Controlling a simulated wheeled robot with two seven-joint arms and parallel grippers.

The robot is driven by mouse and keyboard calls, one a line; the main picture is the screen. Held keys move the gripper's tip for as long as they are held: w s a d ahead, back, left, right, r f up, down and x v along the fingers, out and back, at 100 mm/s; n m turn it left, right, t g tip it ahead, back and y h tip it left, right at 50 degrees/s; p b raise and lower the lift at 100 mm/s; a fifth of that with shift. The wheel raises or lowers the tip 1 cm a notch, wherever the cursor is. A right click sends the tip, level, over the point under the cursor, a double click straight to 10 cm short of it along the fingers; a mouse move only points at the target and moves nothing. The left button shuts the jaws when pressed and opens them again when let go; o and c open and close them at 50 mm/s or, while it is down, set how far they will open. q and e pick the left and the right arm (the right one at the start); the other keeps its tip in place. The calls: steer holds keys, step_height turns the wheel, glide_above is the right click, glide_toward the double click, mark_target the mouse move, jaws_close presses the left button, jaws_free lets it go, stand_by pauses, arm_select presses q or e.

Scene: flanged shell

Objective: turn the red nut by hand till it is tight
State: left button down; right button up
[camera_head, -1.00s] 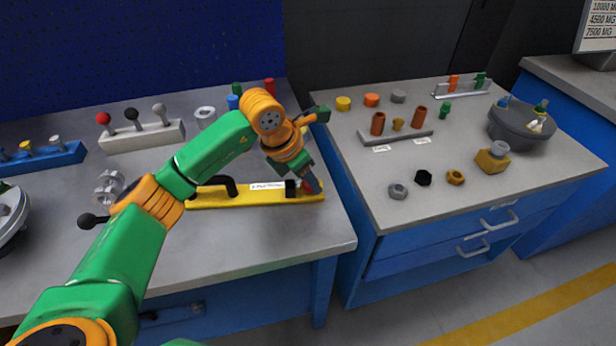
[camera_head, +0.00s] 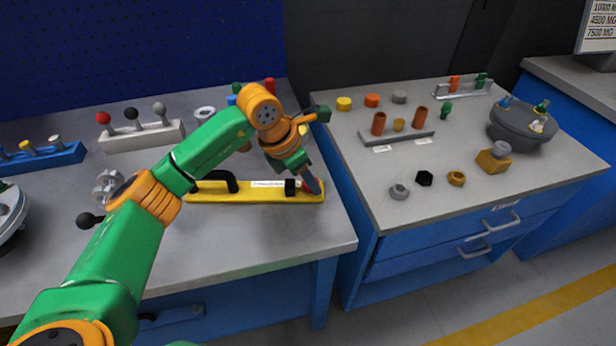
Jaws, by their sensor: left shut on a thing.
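A long yellow base (camera_head: 235,197) lies on the left bench, with a black handle, a white label and a black block on it. The red nut (camera_head: 308,184) is at the right end of this base, and mostly hidden by my fingers. My left gripper (camera_head: 313,186) points down at that end and is shut on the red nut. How far the nut is threaded on cannot be made out. My right gripper is not in view.
A holder with red, black and grey knobs (camera_head: 143,137) stands behind the base. A blue rack (camera_head: 40,158) is at the far left. The right bench (camera_head: 400,225) holds several loose nuts, peg racks and a round grey turntable (camera_head: 520,130). A gap separates the benches.

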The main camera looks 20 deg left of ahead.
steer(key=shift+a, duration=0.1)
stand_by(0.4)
arm_select(q)
steer(key=shift+c, duration=2.2)
jaws_free()
